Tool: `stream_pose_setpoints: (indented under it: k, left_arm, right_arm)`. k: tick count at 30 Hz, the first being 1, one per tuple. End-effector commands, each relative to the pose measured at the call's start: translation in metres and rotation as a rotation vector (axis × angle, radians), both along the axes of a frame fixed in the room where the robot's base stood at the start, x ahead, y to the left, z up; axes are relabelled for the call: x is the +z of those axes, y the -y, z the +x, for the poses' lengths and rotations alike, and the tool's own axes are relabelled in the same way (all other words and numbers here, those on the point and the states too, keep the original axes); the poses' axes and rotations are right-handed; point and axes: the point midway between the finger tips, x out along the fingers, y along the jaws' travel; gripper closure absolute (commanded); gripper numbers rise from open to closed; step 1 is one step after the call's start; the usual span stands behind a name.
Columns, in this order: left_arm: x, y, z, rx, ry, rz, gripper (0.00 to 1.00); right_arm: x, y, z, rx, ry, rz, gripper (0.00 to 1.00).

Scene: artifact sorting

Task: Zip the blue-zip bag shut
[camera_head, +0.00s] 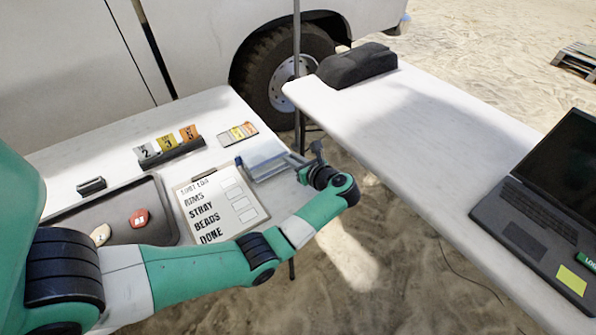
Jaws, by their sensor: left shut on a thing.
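The blue-zip bag (262,153) is a clear, flat bag with a bluish tint at the right end of the left white table. A small dark-blue piece (238,162) shows at its left edge. My left gripper (293,160) reaches over the bag's right side and is shut on it near its right edge. The fingertips are small, and the exact spot they grip is hard to make out. I cannot tell how far the zip is closed. My right gripper is not in view.
A clipboard checklist (217,204) lies beside the bag. A dark tray (158,232) holds reddish and pale pieces. Across a gap, another white table (420,125) carries a laptop (545,190) and a dark case (356,64).

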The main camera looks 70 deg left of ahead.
Motion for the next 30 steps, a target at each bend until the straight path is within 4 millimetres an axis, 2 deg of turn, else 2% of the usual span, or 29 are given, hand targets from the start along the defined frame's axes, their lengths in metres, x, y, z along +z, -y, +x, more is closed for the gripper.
stream_pose_setpoints:
  k: [6, 7, 12, 23, 26, 30]
  left_arm:
    - [0.0, 0.0, 0.0, -0.002, 0.0, -0.001, 1.0]
    - [0.0, 0.0, 0.0, -0.003, -0.001, -0.001, 0.8]
    - [0.0, 0.001, 0.0, -0.002, 0.0, -0.001, 0.53]
    - [0.004, 0.006, 0.002, -0.004, 0.0, -0.001, 0.53]
    - [0.011, 0.02, 0.006, -0.006, 0.001, -0.001, 0.53]
    - [0.025, 0.05, 0.014, -0.008, 0.001, -0.001, 0.53]
  right_arm:
    - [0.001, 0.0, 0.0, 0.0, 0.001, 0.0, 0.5]
    - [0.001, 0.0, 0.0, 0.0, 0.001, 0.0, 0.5]
    - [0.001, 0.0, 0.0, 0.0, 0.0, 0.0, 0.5]
    - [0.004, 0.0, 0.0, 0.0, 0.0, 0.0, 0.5]
    - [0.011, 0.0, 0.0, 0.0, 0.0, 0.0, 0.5]
    - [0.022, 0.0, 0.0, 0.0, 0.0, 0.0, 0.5]
